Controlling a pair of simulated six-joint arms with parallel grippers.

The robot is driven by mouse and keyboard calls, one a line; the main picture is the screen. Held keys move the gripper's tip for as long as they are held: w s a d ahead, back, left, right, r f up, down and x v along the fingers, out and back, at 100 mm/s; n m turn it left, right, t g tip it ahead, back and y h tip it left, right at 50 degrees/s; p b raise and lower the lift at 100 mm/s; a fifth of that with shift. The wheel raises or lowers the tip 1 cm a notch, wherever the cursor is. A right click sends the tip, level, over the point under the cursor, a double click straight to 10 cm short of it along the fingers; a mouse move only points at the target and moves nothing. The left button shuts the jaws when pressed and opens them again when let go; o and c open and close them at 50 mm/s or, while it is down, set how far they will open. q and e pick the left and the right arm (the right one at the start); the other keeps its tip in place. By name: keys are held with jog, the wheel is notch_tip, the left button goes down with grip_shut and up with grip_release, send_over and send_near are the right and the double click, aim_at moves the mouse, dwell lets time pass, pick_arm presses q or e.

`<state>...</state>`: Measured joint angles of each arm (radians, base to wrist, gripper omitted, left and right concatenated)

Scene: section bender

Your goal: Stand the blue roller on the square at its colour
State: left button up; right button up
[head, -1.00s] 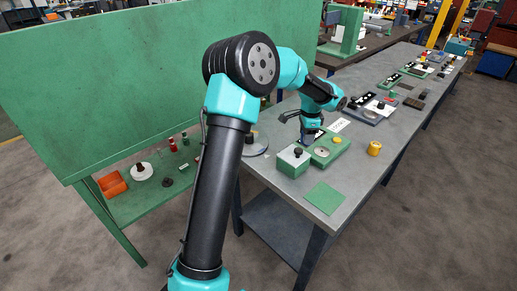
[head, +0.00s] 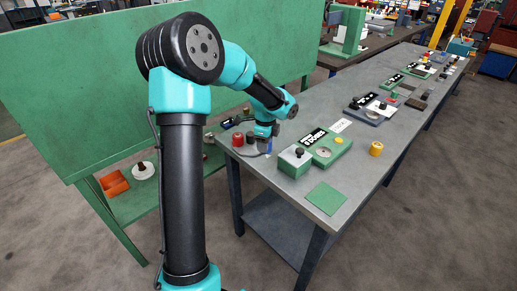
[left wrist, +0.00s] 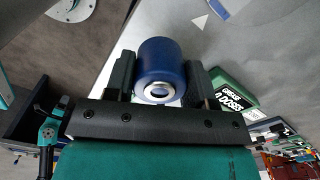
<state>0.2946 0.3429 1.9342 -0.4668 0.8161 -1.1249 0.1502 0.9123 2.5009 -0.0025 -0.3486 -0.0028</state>
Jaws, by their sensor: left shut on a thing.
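The blue roller (left wrist: 160,70) is held between the two fingers of my left gripper (left wrist: 162,85), with its pale ringed end facing the wrist camera. In the head view my left gripper (head: 265,148) is over the near left end of the grey table, and the roller shows only as a small dark blue patch below it. I cannot tell whether the roller touches the table. I cannot make out a blue square in either view. My right gripper is not in view.
A red roller (head: 237,139) stands left of the gripper. A flat green square (head: 325,198) lies near the table's front corner.

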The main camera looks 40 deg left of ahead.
aim_at(251, 139)
pick_arm(q)
jog(key=s+d+f, duration=0.2)
jog(key=s+d, duration=0.1)
jog(key=s, duration=0.2)
jog(key=shift+s, duration=0.3)
jog(key=shift+w+a, duration=0.1)
jog(key=w+a, duration=0.3)
jog(key=w+a+f, duration=0.1)
jog(key=w+a, duration=0.7)
jog(key=shift+a+f, duration=0.2)
jog(key=shift+f, duration=0.1)
jog(key=shift+f, duration=0.1)
jog(key=shift+f, duration=1.65)
